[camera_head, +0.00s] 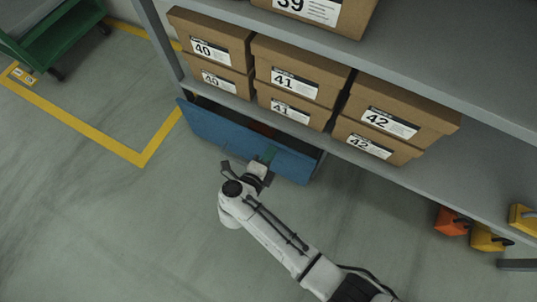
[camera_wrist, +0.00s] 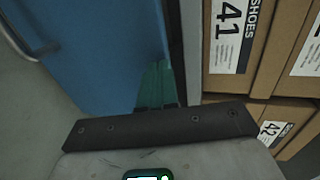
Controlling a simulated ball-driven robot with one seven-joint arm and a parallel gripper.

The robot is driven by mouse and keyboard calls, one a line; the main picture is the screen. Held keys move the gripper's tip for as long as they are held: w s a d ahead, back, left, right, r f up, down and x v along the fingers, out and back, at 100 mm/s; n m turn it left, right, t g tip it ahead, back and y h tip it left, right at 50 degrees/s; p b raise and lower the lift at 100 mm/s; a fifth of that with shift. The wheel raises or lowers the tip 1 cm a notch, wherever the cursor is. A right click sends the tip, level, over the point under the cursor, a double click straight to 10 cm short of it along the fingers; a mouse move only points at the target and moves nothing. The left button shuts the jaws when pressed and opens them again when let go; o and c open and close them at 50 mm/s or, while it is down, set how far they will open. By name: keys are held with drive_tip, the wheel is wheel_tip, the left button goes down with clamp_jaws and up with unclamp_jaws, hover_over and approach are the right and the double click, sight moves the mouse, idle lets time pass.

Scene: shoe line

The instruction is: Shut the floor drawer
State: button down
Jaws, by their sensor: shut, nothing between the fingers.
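The floor drawer has a blue front (camera_head: 232,136) and sits low under the shelf. It stands partly pulled out, with a narrow strip of its dark inside showing behind the front. My gripper (camera_head: 268,154) is at the right half of the front, its greenish fingers close against it; I cannot tell whether they touch. In the wrist view the blue front (camera_wrist: 95,50) fills the left, with a metal handle (camera_wrist: 28,42) at the far left. My gripper's fingers (camera_wrist: 158,88) are together and empty, partly hidden by the dark bar of the gripper body.
The grey shelf (camera_head: 480,140) above holds several brown shoe boxes (camera_head: 293,84). Orange and yellow objects (camera_head: 450,221) are at the right under the shelf. A green cart (camera_head: 60,38) stands at upper left by a yellow floor line (camera_head: 90,132).

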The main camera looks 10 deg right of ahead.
drive_tip(key=shift+w+d+p, duration=0.35)
drive_tip(key=shift+w+d, duration=0.45)
drive_tip(key=shift+w, duration=0.25)
drive_tip(key=shift+w+d+p, duration=0.35)
drive_tip(key=shift+w+d, duration=0.4)
drive_tip(key=shift+w, duration=0.3)
drive_tip(key=shift+r, duration=0.1)
